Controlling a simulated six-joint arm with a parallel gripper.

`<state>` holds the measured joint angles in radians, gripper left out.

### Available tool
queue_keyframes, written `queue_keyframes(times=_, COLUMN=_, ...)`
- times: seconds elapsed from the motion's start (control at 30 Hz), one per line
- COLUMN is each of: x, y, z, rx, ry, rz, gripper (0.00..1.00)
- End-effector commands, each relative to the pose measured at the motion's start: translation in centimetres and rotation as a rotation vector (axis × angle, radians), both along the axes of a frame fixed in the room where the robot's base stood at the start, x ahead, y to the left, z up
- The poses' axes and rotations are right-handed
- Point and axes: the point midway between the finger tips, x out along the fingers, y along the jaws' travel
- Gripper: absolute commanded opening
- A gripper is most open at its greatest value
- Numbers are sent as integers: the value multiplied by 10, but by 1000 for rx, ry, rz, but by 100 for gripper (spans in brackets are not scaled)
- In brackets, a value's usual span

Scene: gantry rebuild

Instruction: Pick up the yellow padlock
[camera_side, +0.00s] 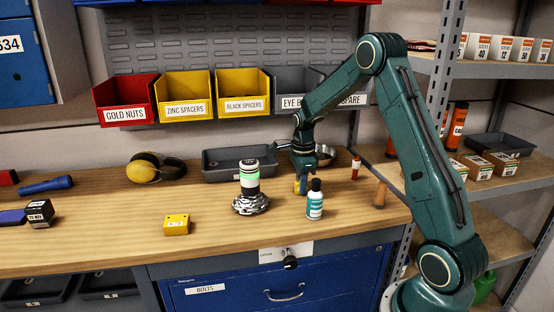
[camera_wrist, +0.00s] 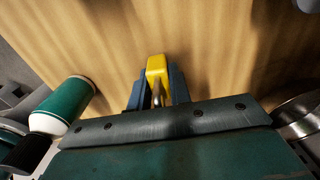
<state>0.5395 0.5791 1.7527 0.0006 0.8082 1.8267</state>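The yellow padlock (camera_wrist: 156,68) sits between the two blue fingers of my gripper (camera_wrist: 157,92) in the wrist view. Its body points away from the palm and its metal shackle lies toward the palm. The fingers lie close against both sides, with no clear gap. In the side view my gripper (camera_side: 301,184) points down at the wooden bench, behind the white and teal bottle (camera_side: 315,204). Only a small yellow patch of the padlock (camera_side: 297,186) shows there. I cannot tell whether it touches the bench.
A dark tray (camera_side: 222,178) and a metal bowl (camera_side: 324,155) are behind. A small yellow box (camera_side: 177,225) lies front left. A wooden-handled item (camera_side: 380,193) and red bottle (camera_side: 356,167) stand right.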

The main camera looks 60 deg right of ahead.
Motion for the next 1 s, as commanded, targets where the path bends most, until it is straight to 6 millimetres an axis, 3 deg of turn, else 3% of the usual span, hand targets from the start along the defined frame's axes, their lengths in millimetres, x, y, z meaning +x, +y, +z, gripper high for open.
queue_keyframes(times=0.57, x=0, y=0, z=10, rx=-1, ry=-1, rz=0, gripper=0)
queue_keyframes(times=0.77, x=1, y=0, z=34, rx=-1, ry=-3, rz=0, gripper=0)
queue_keyframes(times=1.0, x=1, y=-1, z=80, rx=-3, ry=-6, rz=0, gripper=0)
